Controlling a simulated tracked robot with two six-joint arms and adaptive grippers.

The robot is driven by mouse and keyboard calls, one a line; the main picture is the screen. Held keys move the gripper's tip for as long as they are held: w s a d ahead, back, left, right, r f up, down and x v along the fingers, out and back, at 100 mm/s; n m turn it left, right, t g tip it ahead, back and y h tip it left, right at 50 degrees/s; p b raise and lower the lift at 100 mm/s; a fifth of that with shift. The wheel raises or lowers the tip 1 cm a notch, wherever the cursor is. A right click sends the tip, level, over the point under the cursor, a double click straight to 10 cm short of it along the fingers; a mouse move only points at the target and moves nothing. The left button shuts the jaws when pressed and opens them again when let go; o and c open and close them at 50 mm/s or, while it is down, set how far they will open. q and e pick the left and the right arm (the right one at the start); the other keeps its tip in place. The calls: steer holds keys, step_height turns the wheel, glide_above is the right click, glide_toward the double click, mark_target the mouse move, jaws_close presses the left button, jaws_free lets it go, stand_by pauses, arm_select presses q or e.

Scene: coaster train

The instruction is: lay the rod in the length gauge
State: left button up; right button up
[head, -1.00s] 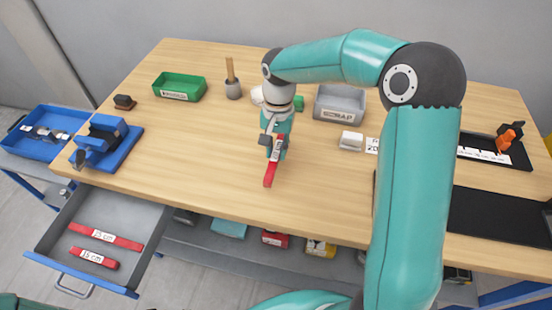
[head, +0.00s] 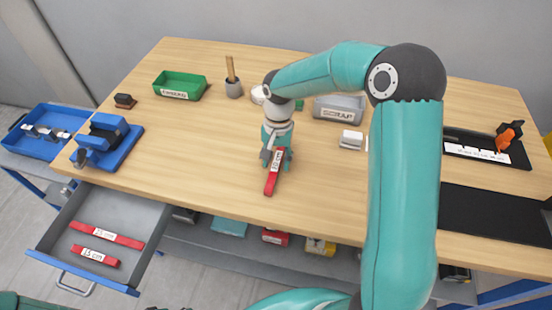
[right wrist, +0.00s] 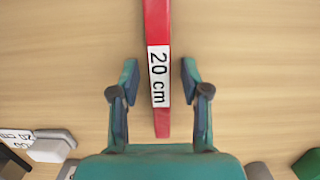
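The red rod (head: 272,184) with a white "20 cm" label lies on the wooden table near its front middle. In the right wrist view the rod (right wrist: 156,30) runs between the fingers. My right gripper (head: 276,160) points down over it; in the wrist view its fingers (right wrist: 160,95) are open, with a gap on each side of the rod. The length gauge (head: 485,152), a black base with a white marked scale and an orange clamp, is at the right rear of the table, partly behind my right arm. My left gripper is not in view.
Two red rods (head: 106,235) lie in the open drawer (head: 154,215). A blue device (head: 105,145), green bin (head: 180,86), grey scrap bin (head: 340,106) and white block (head: 351,140) stand on the table. A black mat (head: 495,215) lies at the right.

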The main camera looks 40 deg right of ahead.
steer(key=shift+r, duration=0.1)
steer(key=shift+o, duration=0.5)
step_height(320, 180, up, 12)
steer(key=d, duration=0.1)
steer(key=shift+w+f, duration=0.2)
steer(key=shift+w, duration=0.25)
step_height(320, 180, up, 4)
steer(key=g+y+b, duration=0.1)
steer(key=y+b, duration=0.1)
steer(key=b, duration=0.2)
glide_above(281, 154)
step_height(281, 154, down, 10)
steer(key=shift+s+r, duration=0.1)
steer(key=shift+x, duration=3.2)
steer(key=shift+a, duration=0.2)
steer(key=shift+c, duration=0.3)
